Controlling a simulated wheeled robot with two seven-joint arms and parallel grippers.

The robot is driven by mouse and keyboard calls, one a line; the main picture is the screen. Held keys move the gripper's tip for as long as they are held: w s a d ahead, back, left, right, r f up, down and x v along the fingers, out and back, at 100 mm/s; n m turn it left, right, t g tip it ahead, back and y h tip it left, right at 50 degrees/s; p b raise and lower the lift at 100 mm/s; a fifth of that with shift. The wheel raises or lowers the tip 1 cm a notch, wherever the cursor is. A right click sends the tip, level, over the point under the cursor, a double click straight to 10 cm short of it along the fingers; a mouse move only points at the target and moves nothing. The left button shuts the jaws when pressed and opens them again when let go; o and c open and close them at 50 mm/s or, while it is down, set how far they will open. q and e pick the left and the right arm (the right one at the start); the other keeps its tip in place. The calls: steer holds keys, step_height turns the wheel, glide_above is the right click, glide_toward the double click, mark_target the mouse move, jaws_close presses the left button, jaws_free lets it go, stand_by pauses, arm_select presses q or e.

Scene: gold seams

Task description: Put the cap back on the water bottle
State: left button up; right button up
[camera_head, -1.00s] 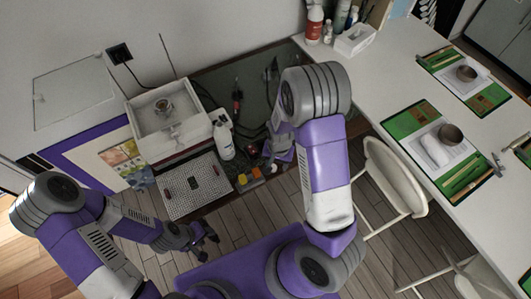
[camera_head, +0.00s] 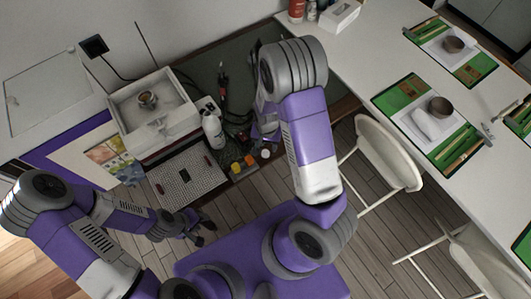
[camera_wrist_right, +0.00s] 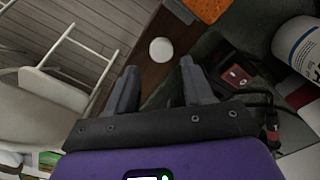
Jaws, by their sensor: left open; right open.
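The white water bottle (camera_head: 212,130) stands upright on the dark workbench, beside the white box; part of a white bottle with a blue label (camera_wrist_right: 300,45) shows at the right wrist view's upper right. A round white cap (camera_head: 265,153) lies near the bench's front edge. It also shows in the right wrist view (camera_wrist_right: 161,50), beyond and between my right fingertips. My right gripper (camera_wrist_right: 158,74) is open and empty; in the head view my arm largely hides it. My left gripper (camera_head: 202,229) is open and empty, low in front of the bench.
Yellow (camera_head: 236,167) and orange (camera_head: 249,160) pieces lie left of the cap. A perforated board (camera_head: 188,178) and a white box with a cup (camera_head: 147,98) are further left. Cables and a red-handled tool (camera_head: 222,82) lie behind. A white chair (camera_head: 388,155) stands right.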

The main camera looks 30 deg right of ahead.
mark_target(265, 153)
step_height(265, 153, down, 5)
steer(key=shift+a+f+b, duration=0.15)
steer(key=shift+b, duration=0.55)
steer(key=shift+c, duration=0.3)
steer(key=c, duration=0.7)
